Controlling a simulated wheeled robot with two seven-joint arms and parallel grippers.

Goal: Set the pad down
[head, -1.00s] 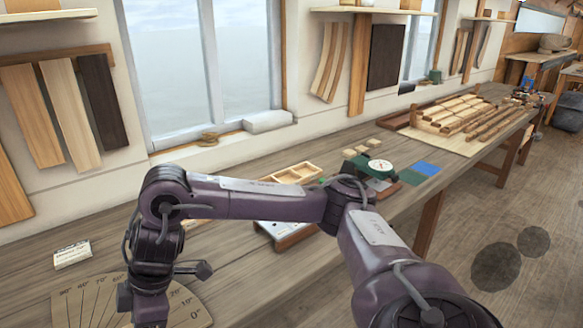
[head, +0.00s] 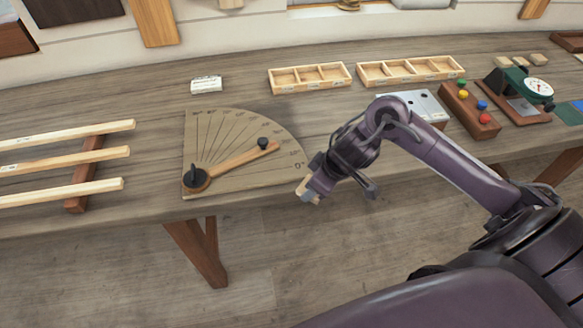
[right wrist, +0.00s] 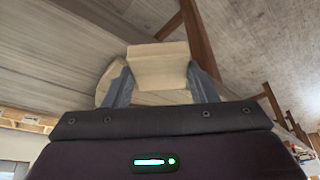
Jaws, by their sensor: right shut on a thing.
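My right gripper (head: 312,184) is at the front edge of the bench, just right of the angle board. It is shut on a small pale block, which I take to be the pad (head: 304,190). The right wrist view shows the pad (right wrist: 158,62) as a cream block between the two grey fingers (right wrist: 160,88), with a wider pale part behind it. In the head view the gripper hides part of the pad, and I cannot tell whether it touches the bench. My left gripper is not in view.
The fan-shaped angle board (head: 225,125) with a wooden pointer lies on the bench (head: 150,104). Three pale strips (head: 75,160) rest at left. Two divided trays (head: 310,77), a metal plate (head: 420,103), a block with coloured knobs (head: 470,110) and a dial gauge (head: 537,86) stand behind and right.

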